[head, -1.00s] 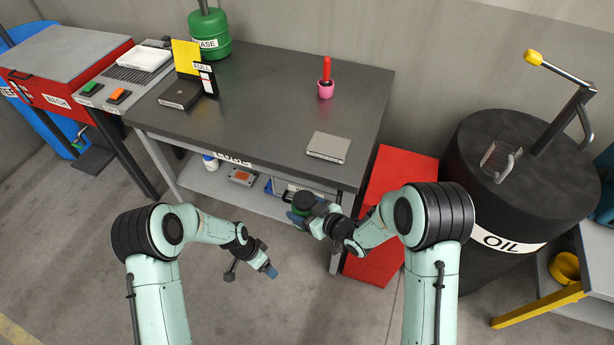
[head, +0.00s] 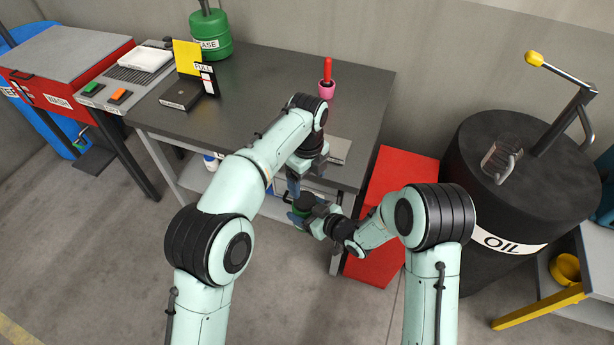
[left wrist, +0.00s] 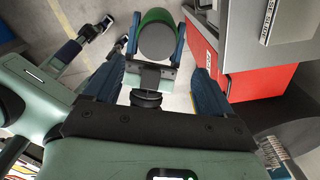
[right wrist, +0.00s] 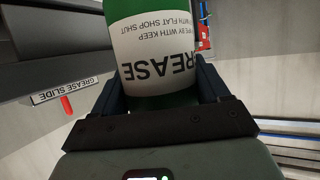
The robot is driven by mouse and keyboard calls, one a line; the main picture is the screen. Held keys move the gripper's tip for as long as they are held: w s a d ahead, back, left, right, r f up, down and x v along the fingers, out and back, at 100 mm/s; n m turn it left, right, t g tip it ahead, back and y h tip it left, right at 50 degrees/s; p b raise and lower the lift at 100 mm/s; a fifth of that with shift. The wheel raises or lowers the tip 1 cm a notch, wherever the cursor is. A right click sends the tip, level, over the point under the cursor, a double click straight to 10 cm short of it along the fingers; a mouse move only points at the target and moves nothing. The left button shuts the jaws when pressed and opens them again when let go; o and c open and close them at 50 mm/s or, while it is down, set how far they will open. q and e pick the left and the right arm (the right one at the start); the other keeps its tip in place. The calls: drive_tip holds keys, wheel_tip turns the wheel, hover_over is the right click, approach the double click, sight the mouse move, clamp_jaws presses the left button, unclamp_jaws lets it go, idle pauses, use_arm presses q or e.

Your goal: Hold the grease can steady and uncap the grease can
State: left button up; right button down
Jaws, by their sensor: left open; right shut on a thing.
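The grease can is a green can with a white label reading "GREASE" (right wrist: 163,62) in the right wrist view. My right gripper (right wrist: 160,90) is shut on its body. In the left wrist view, its round dark grey cap (left wrist: 158,42) shows with green behind it. In the head view, the can (head: 303,205) is small and partly hidden in front of the bench's front edge. My left gripper (head: 293,187) is open and points down just above the can. In the left wrist view, its spread fingers show below the cap, apart from it, with nothing between the tips.
The dark workbench (head: 262,90) is behind, with a lower shelf. A pink cup with a red-handled tool (head: 326,85) stands on it. A larger green grease container (head: 211,35) is at the back. A red panel (head: 405,165) and a black oil drum (head: 510,190) stand right.

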sight(308, 199)
use_arm(q)
wheel_tip(308, 199, down, 8)
drive_tip(key=shift+r, duration=0.15)
drive_tip(key=shift+c, duration=0.3)
drive_tip(key=c, duration=1.1)
drive_tip(key=n, duration=0.6)
drive_tip(key=shift+w+d+r+n, duration=0.1)
drive_tip(key=shift+w+n, duration=0.15)
drive_tip(key=shift+n, duration=0.05)
drive_tip(key=o, duration=1.2)
drive_tip(key=shift+s, duration=0.15)
